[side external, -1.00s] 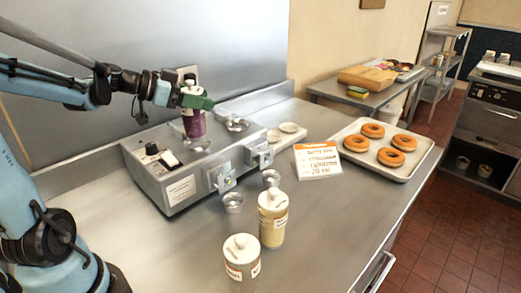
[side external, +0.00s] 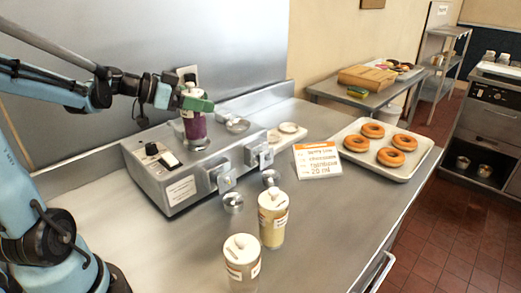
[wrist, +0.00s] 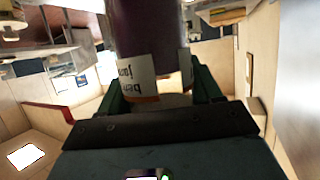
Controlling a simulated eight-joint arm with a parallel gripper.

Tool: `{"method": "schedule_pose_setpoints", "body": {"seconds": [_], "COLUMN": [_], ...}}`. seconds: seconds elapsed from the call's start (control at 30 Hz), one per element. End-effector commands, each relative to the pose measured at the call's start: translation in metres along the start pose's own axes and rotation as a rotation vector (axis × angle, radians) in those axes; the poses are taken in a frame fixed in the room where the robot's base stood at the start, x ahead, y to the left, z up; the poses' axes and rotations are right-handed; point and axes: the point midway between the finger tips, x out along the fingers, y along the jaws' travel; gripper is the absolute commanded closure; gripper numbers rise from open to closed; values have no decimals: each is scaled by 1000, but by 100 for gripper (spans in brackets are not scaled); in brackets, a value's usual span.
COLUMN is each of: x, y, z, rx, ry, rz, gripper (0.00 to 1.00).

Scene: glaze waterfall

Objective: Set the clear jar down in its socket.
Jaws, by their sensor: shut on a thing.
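My gripper (side external: 196,103) is shut on a jar of purple contents (side external: 194,127) with a white label, held upright at its upper part. The jar stands over or in the left socket of the steel machine (side external: 176,187); whether its base is seated cannot be told. In the wrist view the purple jar (wrist: 147,30) and its label, with part of the word "berry", are between the fingers. A jar with clear, greyish contents and a white lid (side external: 242,266) stands on the counter at the front, apart from my gripper.
A jar of yellow contents (side external: 272,226) stands behind the clear one. An empty socket ring (side external: 237,125) is right of the held jar. Small metal cups (side external: 233,203) sit before the machine. A sign (side external: 317,161) and a doughnut tray (side external: 417,171) are to the right.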

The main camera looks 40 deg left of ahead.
Motion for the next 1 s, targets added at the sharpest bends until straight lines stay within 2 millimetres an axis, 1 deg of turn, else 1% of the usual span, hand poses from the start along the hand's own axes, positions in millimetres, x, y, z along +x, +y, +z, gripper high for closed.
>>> {"method": "schedule_pose_setpoints", "body": {"seconds": [0.07, 0.1, 0.27, 0.3, 0.53, 0.63, 0.77, 0.9, 1.0], "x": [0, 0, 0, 0, 0, -4, -21, -45, -59], "y": [0, 0, 0, 0, 0, -1, -1, -1, -1], "z": [0, 0, 0, 0, 1, 1, 1, 0, 0], "rx": [-1, -1, 0, 0, 0, 0, -3, -3, -2], "ry": [1, 1, 1, 1, -1, -1, 0, 1, 0], "rz": [0, 0, 0, 0, 0, -3, -5, -6, -4], "gripper": [100, 33, 9, 6, 6, 6, 6, 6, 6]}}
